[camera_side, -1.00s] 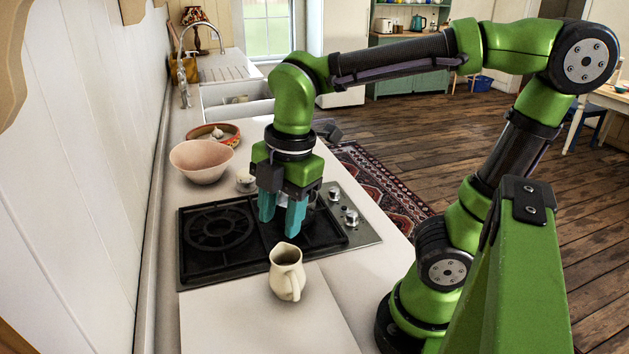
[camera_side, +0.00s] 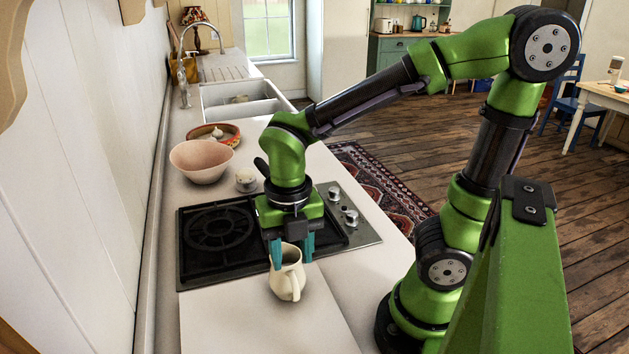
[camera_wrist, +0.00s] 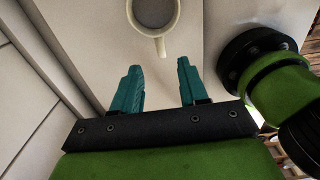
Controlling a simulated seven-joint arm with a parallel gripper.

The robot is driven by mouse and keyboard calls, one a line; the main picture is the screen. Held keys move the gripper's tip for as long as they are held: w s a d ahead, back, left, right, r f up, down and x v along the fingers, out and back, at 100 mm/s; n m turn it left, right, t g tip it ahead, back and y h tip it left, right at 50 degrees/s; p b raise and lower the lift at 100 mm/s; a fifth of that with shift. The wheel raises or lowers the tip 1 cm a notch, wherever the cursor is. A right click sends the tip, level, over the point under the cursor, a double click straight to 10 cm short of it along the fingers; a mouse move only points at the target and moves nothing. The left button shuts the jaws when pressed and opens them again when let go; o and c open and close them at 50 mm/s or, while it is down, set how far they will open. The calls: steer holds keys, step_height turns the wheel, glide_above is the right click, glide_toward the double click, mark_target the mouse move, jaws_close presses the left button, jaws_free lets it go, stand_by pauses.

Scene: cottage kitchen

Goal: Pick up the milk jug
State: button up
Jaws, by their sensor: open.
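The milk jug (camera_side: 287,276) is cream-coloured and stands upright on the pale counter (camera_side: 250,322), just in front of the hob. Its handle faces the camera and slightly right in the side view. My gripper (camera_side: 291,254) is open and empty, with teal fingers pointing down at the jug's rim, seemingly at its far side; part of the rim is hidden. In the wrist view the jug (camera_wrist: 160,35) shows from above at the top edge, partly cut off. Its opening lies beyond the fingertips of my gripper (camera_wrist: 158,72), roughly centred between them, not between the fingers.
The black gas hob (camera_side: 215,240) with its knobs (camera_side: 345,208) lies behind the jug. A pink bowl (camera_side: 202,162), a small white pot (camera_side: 245,180) and a terracotta dish (camera_side: 214,134) stand farther back. The wall runs along the left. The counter around the jug is clear.

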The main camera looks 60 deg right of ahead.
mark_target(294, 282)
steer(key=shift+s+f, duration=0.2)
steer(key=shift+f, duration=3.75)
jaws_close()
